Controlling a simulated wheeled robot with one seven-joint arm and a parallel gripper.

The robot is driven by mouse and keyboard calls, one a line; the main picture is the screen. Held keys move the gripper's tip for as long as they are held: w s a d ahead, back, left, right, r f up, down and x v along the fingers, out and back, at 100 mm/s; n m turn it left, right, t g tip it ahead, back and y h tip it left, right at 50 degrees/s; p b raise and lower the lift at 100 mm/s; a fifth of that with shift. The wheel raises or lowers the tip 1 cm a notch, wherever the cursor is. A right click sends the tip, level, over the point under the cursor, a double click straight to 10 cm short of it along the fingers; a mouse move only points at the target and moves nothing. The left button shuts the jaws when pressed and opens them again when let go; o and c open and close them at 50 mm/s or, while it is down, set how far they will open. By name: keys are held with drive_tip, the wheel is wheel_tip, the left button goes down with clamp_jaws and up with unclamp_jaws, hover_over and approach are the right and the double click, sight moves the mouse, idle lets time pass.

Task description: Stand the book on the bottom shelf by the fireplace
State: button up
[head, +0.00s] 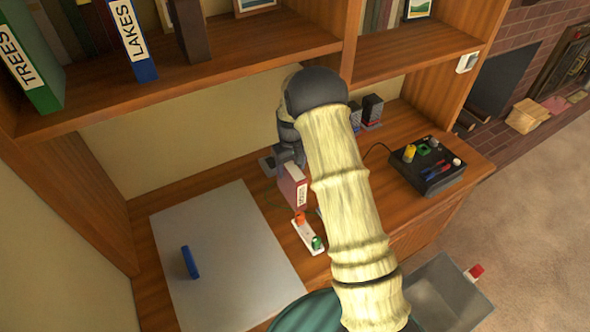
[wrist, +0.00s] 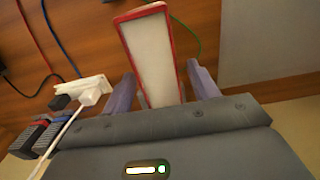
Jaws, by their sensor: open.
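The book (head: 294,192), red-covered with pale page edges, stands upright on the wooden desktop. My gripper (head: 290,165) is above it, pointing down. In the wrist view the book (wrist: 150,55) lies between the two spread fingers of my gripper (wrist: 163,85). The fingers look apart from its covers, with a wider gap at the right. The lower shelf of the bookcase (head: 240,65) runs above the desk, and its right section (head: 405,55) is nearest the brick fireplace (head: 500,80). My arm hides part of the desk and shelf edge.
A white power strip (head: 308,235) with orange and green plugs lies close to the book. A grey mat (head: 225,250) with a blue marker (head: 190,262) is at left. Binders stand on the upper-left shelf.

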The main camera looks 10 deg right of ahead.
wheel_tip(320, 180, up, 6)
drive_tip(key=shift+f+b, duration=0.15)
drive_tip(key=shift+b, duration=0.35)
drive_tip(key=shift+s+d+r, duration=0.1)
drive_tip(key=shift+s+r, duration=0.15)
drive_tip(key=shift+r, duration=0.1)
drive_tip(key=s+d+r+m+t, duration=0.1)
drive_tip(key=s+r, duration=0.2)
drive_tip(key=s, duration=0.6)
drive_tip(key=s+r+m, duration=0.1)
drive_tip(key=s+r, duration=0.2)
drive_tip(key=s, duration=0.6)
drive_tip(key=s+d+r+m+t, duration=0.1)
drive_tip(key=s+r, duration=0.2)
drive_tip(key=s, duration=0.6)
drive_tip(key=shift+s+d+m+t, duration=0.3)
drive_tip(key=shift+s+d, duration=0.05)
drive_tip(key=shift+r, duration=0.1)
